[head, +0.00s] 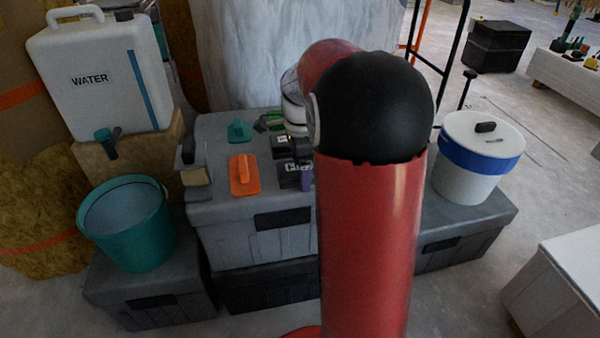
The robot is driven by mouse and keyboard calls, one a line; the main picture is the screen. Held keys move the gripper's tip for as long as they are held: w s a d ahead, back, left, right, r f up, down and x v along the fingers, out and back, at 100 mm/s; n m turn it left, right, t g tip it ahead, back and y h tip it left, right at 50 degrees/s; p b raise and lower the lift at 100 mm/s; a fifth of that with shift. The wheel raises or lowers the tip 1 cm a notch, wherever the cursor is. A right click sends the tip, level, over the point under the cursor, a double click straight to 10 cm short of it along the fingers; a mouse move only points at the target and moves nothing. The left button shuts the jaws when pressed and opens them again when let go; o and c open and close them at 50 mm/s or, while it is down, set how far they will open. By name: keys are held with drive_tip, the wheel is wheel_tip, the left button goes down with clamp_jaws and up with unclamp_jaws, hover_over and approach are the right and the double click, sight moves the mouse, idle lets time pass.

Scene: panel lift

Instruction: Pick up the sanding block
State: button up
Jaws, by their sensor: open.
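I cannot tell for sure which item is the sanding block. An orange flat block with a raised grip (245,175) lies on the grey crate's lid. A smaller teal block with a grip (239,131) lies behind it. A beige block-like item with a black upright part (195,177) is at the lid's left edge. My gripper (281,134) is over the right part of the lid, right of the orange and teal blocks and apart from them. It is open, small in view and partly hidden by my red arm. I see nothing held in it.
Dark boxes (289,178) and a purple item (307,180) lie near my gripper. The grey crate (220,217) stands between a teal bucket (128,225) and a white bucket with a blue band (470,184). A white water container (100,75) stands back left. My arm hides the centre right.

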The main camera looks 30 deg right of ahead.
drive_tip(key=shift+f, duration=0.1)
drive_tip(key=c, duration=1.2)
drive_tip(key=shift+o, duration=0.2)
wheel_tip(320, 180, up, 20)
drive_tip(key=p, duration=0.2)
drive_tip(key=shift+p, duration=0.4)
